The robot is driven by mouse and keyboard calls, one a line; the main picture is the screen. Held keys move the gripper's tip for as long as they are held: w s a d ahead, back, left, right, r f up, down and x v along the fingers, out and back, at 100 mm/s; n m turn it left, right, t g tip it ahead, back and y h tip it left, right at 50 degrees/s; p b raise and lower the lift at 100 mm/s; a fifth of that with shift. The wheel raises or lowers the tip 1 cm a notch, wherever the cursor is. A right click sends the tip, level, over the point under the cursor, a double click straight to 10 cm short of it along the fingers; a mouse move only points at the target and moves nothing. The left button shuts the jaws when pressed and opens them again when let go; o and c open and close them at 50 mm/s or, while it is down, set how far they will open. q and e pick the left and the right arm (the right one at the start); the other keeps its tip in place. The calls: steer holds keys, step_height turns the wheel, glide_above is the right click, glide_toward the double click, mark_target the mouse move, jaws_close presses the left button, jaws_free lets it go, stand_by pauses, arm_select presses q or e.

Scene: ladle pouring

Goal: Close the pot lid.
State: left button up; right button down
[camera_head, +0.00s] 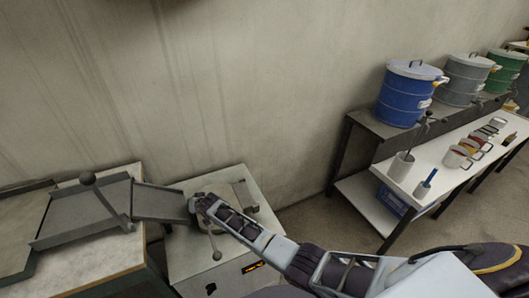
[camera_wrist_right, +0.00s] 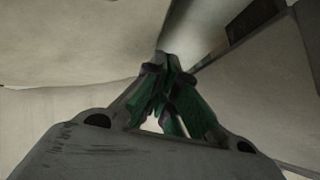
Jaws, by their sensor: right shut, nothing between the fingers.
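A white cabinet-like unit (camera_head: 205,262) stands below the wall, left of centre in the head view. A round grey part (camera_head: 248,200), perhaps the pot or its lid, shows on its top, partly hidden by my arm; I cannot tell whether the lid is open. A rod with a round knob (camera_head: 216,255) sticks out at the front. My right gripper (camera_head: 196,206) is above the unit's top, near the end of a grey metal chute. In the right wrist view its green fingers (camera_wrist_right: 168,90) are together and empty. My left gripper is not in view.
The grey chute (camera_head: 160,203) and a tray-like part (camera_head: 85,215) with a dark knob (camera_head: 88,178) stand at left. At right, a blue drum (camera_head: 408,98) and other drums stand on a shelf behind a white table (camera_head: 440,160) with cups.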

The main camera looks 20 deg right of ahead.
steer(key=shift+f, duration=0.4)
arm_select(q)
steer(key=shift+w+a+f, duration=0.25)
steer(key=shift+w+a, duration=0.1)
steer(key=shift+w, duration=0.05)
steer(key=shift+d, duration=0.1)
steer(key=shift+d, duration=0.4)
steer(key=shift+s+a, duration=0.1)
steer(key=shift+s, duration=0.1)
